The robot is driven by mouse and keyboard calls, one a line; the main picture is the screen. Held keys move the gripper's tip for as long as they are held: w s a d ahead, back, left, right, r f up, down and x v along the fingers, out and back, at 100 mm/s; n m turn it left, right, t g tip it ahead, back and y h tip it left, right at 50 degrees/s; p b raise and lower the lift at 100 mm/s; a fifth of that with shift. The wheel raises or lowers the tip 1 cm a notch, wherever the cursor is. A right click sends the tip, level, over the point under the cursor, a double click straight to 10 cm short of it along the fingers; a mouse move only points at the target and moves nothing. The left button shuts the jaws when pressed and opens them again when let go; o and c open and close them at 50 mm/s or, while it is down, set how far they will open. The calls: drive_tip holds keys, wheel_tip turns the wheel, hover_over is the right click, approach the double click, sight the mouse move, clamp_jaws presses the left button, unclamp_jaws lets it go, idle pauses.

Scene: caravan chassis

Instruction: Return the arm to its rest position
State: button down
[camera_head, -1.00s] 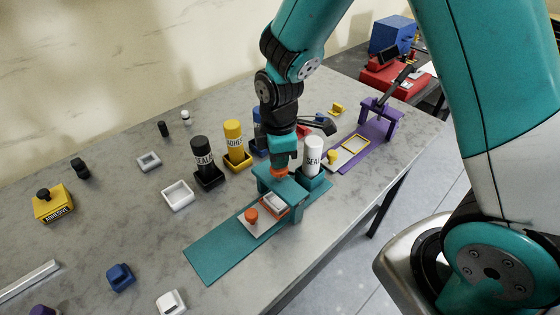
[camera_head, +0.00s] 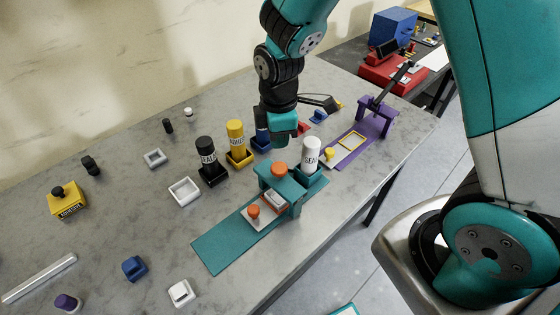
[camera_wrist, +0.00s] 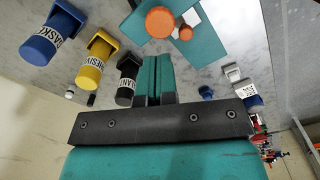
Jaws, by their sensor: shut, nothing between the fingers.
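My gripper (camera_head: 284,138) hangs in the air, above and behind the teal press fixture (camera_head: 222,244) on the grey table. Its teal fingers (camera_wrist: 155,78) are together with nothing between them in the wrist view. The fixture's orange knob (camera_head: 279,169) is apart from the fingertips, and it also shows in the wrist view (camera_wrist: 160,22). A small block with an orange knob (camera_head: 253,211) sits on the teal plate under the fixture's bridge side. My arm reaches in from the top of the head view.
A white tube (camera_head: 311,153), yellow tube (camera_head: 236,134) and black tube (camera_head: 206,154) stand in holders near my gripper. A purple fixture (camera_head: 376,124) stands at the right. Small blocks lie across the left table, with free room between them.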

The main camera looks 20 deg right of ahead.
idle(0.4)
drive_tip(key=s+a+r+m+y+b, duration=0.2)
drive_tip(key=s+r+m+b, duration=0.2)
drive_tip(key=s, duration=0.5)
drive_tip(key=s+a+r+m+y+b, duration=0.2)
drive_tip(key=s+r+m+b, duration=0.2)
drive_tip(key=s, duration=0.5)
drive_tip(key=shift+s+a+r+m+b, duration=0.3)
drive_tip(key=shift+r+b, duration=0.15)
drive_tip(key=shift+b, duration=0.15)
